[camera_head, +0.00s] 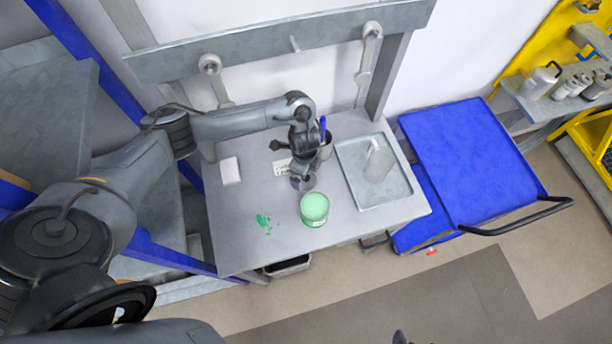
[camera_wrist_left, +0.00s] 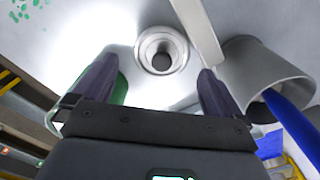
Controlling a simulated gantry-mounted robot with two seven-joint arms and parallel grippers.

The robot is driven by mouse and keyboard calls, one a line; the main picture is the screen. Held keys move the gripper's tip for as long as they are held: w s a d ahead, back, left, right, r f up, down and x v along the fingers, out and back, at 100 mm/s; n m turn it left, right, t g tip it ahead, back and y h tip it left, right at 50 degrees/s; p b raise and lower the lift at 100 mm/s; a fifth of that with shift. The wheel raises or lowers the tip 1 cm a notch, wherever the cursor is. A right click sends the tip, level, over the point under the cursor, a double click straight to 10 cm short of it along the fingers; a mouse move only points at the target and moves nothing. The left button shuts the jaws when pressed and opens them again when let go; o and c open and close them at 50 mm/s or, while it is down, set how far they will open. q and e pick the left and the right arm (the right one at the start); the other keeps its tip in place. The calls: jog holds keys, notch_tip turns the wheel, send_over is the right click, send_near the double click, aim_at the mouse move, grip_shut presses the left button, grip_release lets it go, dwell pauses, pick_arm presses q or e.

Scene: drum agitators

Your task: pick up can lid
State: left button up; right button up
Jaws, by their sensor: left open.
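My left gripper (camera_head: 302,168) points down over the workbench and is open and empty. A small round grey metal piece (camera_head: 303,183), which may be the can lid, lies just below it. In the left wrist view this piece (camera_wrist_left: 162,50) is a shiny ring with a dark round centre, ahead of and between the open fingers (camera_wrist_left: 158,72). The fingers appear apart from it. A green can (camera_head: 314,209) with a pale green top stands in front of the gripper; a strip of green shows behind the left finger in the wrist view. My right gripper is not in view.
A grey cup (camera_head: 324,151) with a blue-handled tool (camera_wrist_left: 290,120) stands close beside the gripper. A metal tray (camera_head: 352,190) holds a whitish container (camera_head: 379,161). Green spots (camera_head: 263,223) mark the bench, and a white block (camera_head: 230,170) lies at left. A blue cart (camera_head: 470,150) stands right.

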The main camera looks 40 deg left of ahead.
aim_at(306, 180)
pick_arm(q)
notch_tip(306, 180, down, 5)
jog(key=shift+w+d+r, duration=0.1)
jog(key=shift+w+d, duration=0.05)
jog(key=c, duration=0.8)
jog(key=shift+r, duration=0.1)
